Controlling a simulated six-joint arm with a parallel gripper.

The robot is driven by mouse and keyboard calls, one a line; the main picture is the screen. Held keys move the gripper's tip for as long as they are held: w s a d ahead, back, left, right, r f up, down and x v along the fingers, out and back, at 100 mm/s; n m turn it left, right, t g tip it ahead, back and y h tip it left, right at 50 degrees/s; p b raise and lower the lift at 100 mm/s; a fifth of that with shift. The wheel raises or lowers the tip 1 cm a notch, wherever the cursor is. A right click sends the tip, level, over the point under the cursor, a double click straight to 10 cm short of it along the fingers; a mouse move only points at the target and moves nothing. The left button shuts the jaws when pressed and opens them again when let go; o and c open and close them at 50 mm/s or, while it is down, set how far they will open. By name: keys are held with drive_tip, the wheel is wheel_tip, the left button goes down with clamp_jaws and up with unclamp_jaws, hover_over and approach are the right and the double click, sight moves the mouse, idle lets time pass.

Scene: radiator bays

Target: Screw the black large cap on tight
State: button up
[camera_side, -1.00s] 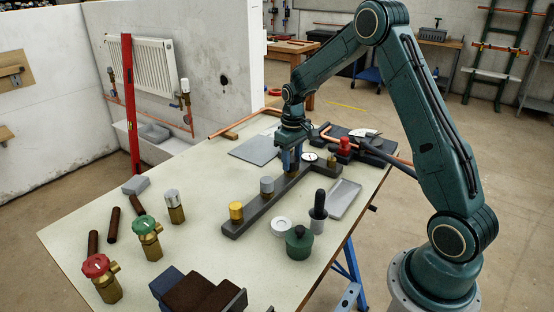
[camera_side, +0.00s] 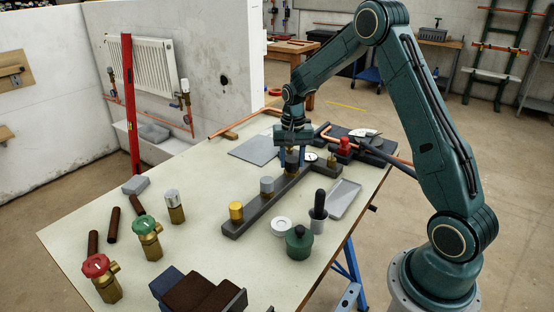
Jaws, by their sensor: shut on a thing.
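My gripper (camera_side: 292,160) points straight down over the far half of the dark grey bar (camera_side: 252,219) on the table. It is shut on the black large cap (camera_side: 291,157), a dark shape low between the fingers. The cap sits over a post on the bar. The fingers hide part of it, and I cannot tell how far down its thread it is.
A silver cap (camera_side: 267,186) and a gold cap (camera_side: 236,211) stand along the bar nearer the camera. A brass fitting (camera_side: 331,162) and a red cap (camera_side: 345,146) are to the right.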

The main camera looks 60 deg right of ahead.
drive_tip(key=m, duration=0.6)
drive_tip(key=shift+m, duration=0.4)
drive_tip(key=m, duration=0.5)
drive_tip(key=shift+m, duration=0.4)
drive_tip(key=o, duration=0.9)
drive_tip(key=shift+r, duration=3.5)
